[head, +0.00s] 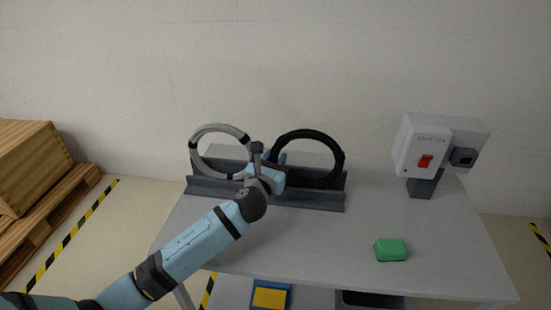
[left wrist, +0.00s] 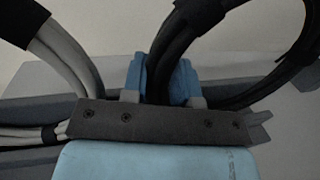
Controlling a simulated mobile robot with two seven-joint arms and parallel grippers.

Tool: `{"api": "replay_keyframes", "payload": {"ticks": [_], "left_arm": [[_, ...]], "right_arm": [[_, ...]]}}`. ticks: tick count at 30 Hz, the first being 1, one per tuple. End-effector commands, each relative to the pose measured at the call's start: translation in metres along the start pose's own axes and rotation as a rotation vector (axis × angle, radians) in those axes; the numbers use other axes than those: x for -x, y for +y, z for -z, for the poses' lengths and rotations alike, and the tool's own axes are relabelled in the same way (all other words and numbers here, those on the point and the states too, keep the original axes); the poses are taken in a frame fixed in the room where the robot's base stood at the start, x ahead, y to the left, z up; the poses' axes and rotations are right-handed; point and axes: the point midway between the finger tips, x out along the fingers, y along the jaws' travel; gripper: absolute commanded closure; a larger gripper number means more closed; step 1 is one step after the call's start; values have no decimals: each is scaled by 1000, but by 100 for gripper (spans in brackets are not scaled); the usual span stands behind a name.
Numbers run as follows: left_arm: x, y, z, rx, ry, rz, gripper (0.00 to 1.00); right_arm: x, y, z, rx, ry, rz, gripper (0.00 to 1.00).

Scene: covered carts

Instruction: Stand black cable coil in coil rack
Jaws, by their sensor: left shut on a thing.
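The black cable coil (head: 341,155) stands upright at the right part of the grey coil rack (head: 320,199), its lower part between the rack's walls. My left gripper (head: 272,162) is shut on the coil's left side. In the left wrist view the black coil (left wrist: 176,45) passes between the two blue fingers (left wrist: 160,82). A grey cable coil (head: 218,128) with black bands stands upright in the rack's left part, and it also shows in the left wrist view (left wrist: 66,55). My gripper hides the rack's middle. My right gripper is not in view.
The rack stands on a grey cart top (head: 300,240). A green block (head: 391,249) lies at the front right. A white box with a red switch (head: 420,148) stands at the back right. Wooden crates on a pallet (head: 30,165) stand at far left.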

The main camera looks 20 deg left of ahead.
Motion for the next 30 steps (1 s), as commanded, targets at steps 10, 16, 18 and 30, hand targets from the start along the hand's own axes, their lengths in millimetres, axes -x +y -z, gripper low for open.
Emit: {"api": "replay_keyframes", "payload": {"ticks": [10, 16, 18, 30], "left_arm": [[0, 0, -1, 1, -1, 0, 43], [1, 0, 1, -1, 2, 0, 43], [4, 0, 1, -1, 2, 0, 43], [83, 0, 0, 0, 3, 3, 43]], "right_arm": [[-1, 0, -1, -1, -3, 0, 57], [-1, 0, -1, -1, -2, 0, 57], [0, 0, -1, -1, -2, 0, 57], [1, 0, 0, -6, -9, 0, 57]]}}
